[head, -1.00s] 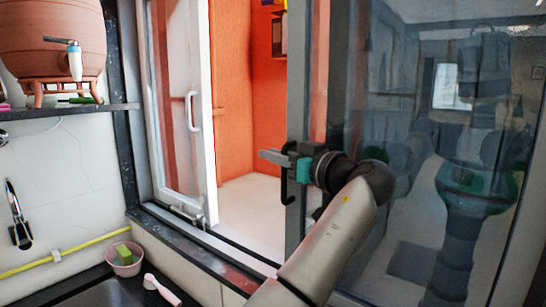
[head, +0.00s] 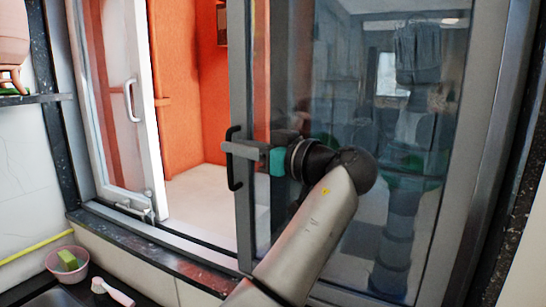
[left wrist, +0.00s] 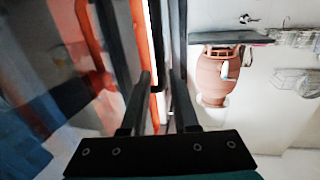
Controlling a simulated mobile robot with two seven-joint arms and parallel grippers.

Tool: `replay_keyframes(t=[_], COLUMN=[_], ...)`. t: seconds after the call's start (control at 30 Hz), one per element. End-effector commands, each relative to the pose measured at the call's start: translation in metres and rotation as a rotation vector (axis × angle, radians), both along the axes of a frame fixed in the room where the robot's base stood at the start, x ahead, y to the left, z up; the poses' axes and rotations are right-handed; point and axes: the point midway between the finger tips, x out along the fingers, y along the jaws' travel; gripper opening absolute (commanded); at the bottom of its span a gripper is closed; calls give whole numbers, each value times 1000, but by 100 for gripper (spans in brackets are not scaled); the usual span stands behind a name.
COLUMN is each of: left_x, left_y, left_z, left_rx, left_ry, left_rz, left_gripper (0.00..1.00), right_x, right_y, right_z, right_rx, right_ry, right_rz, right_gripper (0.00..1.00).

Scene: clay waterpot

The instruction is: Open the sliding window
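The sliding window has a grey-framed glass pane (head: 400,240) covering the right part of the opening. A black bow-shaped handle (head: 232,182) sits on the pane's left upright; it is partly covered by my gripper. My left gripper (head: 232,148) is at this handle, with its fingertips beside its upper part and pointing left. In the left wrist view my left gripper (left wrist: 160,80) has its two dark fingers apart, with a gap and dark upright edges showing between them. I cannot tell whether they touch the handle. My right gripper is in neither view.
A white-framed door (head: 140,120) with a white handle stands open left of the gap, before an orange wall (head: 190,90). A pink bowl (head: 56,268) is at lower left. The clay waterpot (left wrist: 212,82) shows in the left wrist view.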

Motion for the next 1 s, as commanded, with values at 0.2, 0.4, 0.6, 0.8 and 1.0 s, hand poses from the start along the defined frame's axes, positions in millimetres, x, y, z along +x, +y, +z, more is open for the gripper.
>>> replay_keyframes(t=[0.2, 0.4, 0.6, 0.8, 1.0], left_x=[-26, -44, -53, -57, -58], left_y=[-32, -55, -67, -71, -72], left_z=[2, 3, 4, 2, 0], left_rx=[4, 4, 2, 1, 2], left_ry=[-3, 0, 1, 0, 1], left_rz=[-1, 1, 0, 0, 0], left_gripper=[28, 28, 28, 28, 28], right_x=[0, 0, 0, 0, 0], right_y=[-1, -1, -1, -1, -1], right_z=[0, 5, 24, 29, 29], right_rx=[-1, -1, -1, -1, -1], right_ry=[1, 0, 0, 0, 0], right_rz=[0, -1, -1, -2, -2], right_gripper=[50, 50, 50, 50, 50])
